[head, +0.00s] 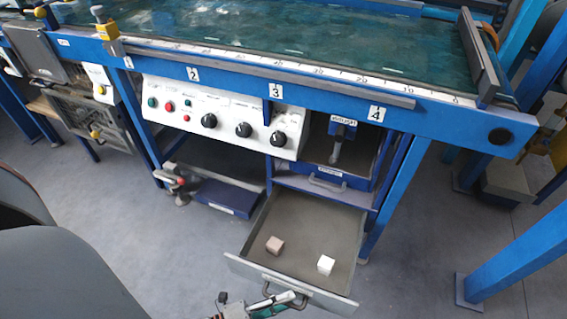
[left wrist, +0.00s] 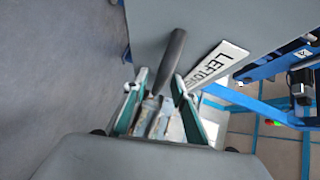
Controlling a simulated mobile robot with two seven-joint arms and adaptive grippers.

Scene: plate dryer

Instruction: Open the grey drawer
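The grey drawer (head: 311,225) is pulled well out below the blue workbench in the head view. My left gripper (head: 262,305) is at the handle, at the bottom of the head view. In the left wrist view the fingers of this gripper (left wrist: 161,86) close around the handle. My right gripper is not in view.
A blue box (head: 228,197) sits on a low shelf left of the drawer. A control panel (head: 222,120) with knobs and an upper compartment (head: 337,150) are above. Blue legs (head: 396,185) stand right of the drawer. Grey floor in front is clear.

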